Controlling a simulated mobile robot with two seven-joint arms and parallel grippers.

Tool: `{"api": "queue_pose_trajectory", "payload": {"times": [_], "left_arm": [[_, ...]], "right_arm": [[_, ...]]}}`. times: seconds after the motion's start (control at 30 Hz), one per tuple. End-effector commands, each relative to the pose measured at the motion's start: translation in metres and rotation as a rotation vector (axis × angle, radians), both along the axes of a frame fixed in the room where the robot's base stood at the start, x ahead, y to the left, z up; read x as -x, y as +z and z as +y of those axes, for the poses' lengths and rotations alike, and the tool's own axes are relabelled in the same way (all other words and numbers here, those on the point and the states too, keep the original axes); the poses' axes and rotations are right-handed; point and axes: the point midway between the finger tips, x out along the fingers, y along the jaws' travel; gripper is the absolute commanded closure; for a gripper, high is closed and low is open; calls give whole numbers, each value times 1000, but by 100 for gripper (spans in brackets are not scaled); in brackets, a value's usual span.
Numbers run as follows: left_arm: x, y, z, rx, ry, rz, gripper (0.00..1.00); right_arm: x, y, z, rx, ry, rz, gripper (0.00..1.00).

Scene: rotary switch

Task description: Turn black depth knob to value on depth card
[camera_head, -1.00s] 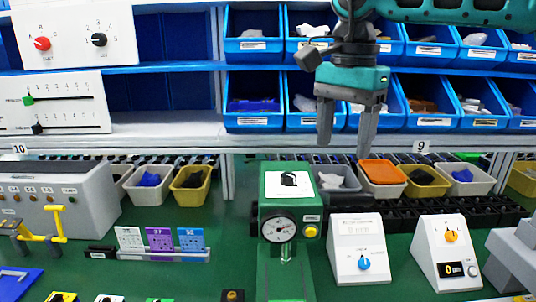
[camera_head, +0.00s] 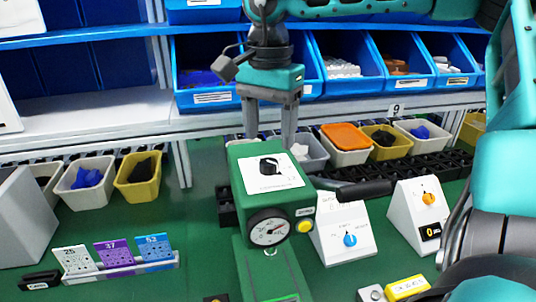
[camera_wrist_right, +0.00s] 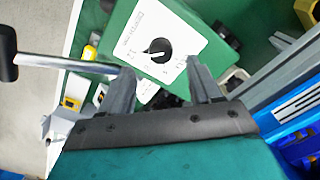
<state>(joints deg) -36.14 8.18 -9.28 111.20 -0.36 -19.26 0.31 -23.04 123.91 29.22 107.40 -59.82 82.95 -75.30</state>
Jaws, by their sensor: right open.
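The black depth knob (camera_head: 270,167) sits on a white dial plate on top of the green press (camera_head: 245,172). In the right wrist view the knob (camera_wrist_right: 161,52) shows between the fingers, its white pointer line towards the lower left. My right gripper (camera_head: 268,140) is open and empty, pointing down just above and behind the knob, apart from it. A white card (camera_head: 76,260), a purple card (camera_head: 114,257) and a blue card (camera_head: 153,250) stand in a rack; I cannot read which is the depth card.
The press has a round gauge (camera_head: 269,228), a yellow button (camera_head: 303,226) and a black-gripped lever (camera_head: 362,189). A white box with a blue knob (camera_head: 350,240) stands to its right. Blue shelf bins (camera_head: 340,80) are behind the gripper.

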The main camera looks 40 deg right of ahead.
Motion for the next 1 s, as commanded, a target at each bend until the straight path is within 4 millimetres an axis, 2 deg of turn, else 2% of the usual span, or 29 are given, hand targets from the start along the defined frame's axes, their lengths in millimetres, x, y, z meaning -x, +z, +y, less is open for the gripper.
{"api": "queue_pose_trajectory", "payload": {"times": [0.1, 0.3, 0.7, 1.0], "left_arm": [[0, -1, 0, 0, -1, 1, 57], [0, 0, -1, 0, -1, 1, 57], [-4, 2, -1, 1, -2, -7, 57], [-5, 3, -1, 1, -1, -11, 57]], "right_arm": [[1, -23, 0, -2, 1, 3, 37], [0, -48, 0, -2, 0, 2, 37], [0, -54, 0, -1, 0, -1, 37], [-1, -54, 0, -2, 0, -5, 65]]}}
